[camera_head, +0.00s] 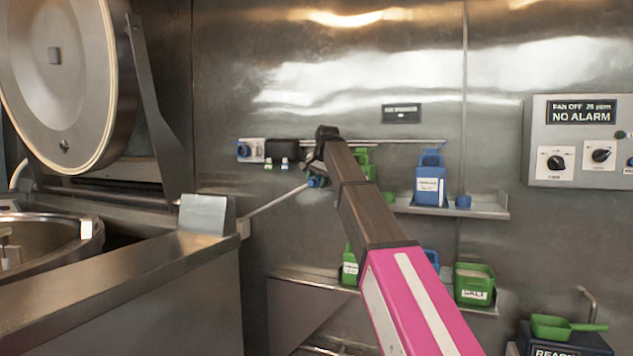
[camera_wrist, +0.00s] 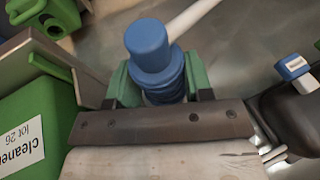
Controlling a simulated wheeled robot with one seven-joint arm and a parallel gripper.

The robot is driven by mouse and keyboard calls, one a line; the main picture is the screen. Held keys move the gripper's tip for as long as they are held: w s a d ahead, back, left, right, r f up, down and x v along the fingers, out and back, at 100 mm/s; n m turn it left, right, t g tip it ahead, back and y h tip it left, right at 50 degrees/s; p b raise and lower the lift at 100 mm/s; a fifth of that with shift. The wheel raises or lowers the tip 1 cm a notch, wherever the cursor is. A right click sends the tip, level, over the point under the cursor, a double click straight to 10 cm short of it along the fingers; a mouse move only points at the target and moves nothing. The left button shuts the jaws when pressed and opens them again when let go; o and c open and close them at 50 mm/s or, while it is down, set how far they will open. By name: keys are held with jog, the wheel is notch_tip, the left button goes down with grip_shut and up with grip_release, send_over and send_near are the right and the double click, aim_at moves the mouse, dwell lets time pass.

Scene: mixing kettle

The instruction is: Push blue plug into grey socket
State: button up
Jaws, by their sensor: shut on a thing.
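The blue plug (camera_wrist: 149,48) with ridged sides is in my gripper (camera_wrist: 157,85), between its two green fingers in the wrist view. A pale cable (camera_wrist: 192,18) runs from behind it. In the head view the plug (camera_head: 316,182) is a small blue patch under my wrist, and my gripper (camera_head: 312,178) is partly hidden there.
A dark box (camera_head: 282,151) is between that fitting and my gripper. A green container labelled cleaner (camera_wrist: 35,120) is close on the left in the wrist view. A blue jug (camera_head: 430,185) stands on the wall shelf (camera_head: 490,207). The kettle (camera_head: 45,240) is at left.

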jog(key=shift+w+d, duration=0.1)
jog(key=shift+w, duration=0.25)
jog(key=shift+w+d, duration=0.25)
jog(key=shift+w, duration=0.4)
jog(key=shift+w+d, duration=0.2)
jog(key=shift+w, duration=0.4)
jog(key=shift+w+d, duration=0.1)
jog(key=shift+w, duration=0.15)
dwell(0.3)
jog(key=o, duration=1.5)
jog(key=shift+c, duration=0.2)
jog(key=shift+s+r, duration=0.1)
jog(key=shift+r, duration=0.05)
jog(key=v, duration=0.6)
jog(key=shift+s+r, duration=0.2)
jog(key=shift+r, duration=0.1)
jog(key=shift+s, duration=0.1)
